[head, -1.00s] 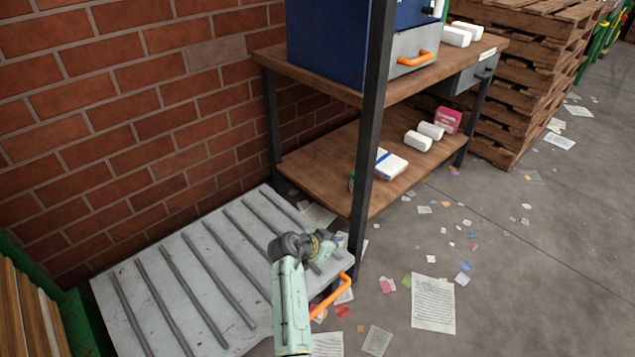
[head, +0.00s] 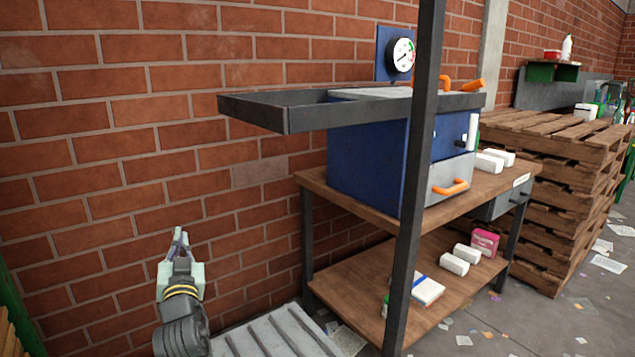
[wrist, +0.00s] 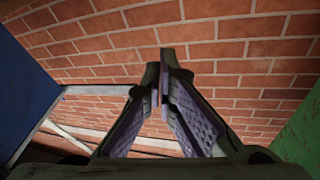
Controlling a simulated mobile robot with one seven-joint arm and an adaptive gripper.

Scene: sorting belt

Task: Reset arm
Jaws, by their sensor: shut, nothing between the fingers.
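My gripper (head: 179,238) points upward at the lower left of the head view, in front of the brick wall (head: 150,150). Its two fingers meet at the tips and hold nothing. In the wrist view the fingers (wrist: 166,60) are closed together with the brick wall behind them. A grey ribbed surface (head: 280,335) lies low beside my arm, partly cut off by the picture's lower edge.
A wooden workbench (head: 385,215) with a blue box (head: 370,155) on top stands right of my gripper. Stacked pallets (head: 560,190) are at the right. The space above my gripper looks clear.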

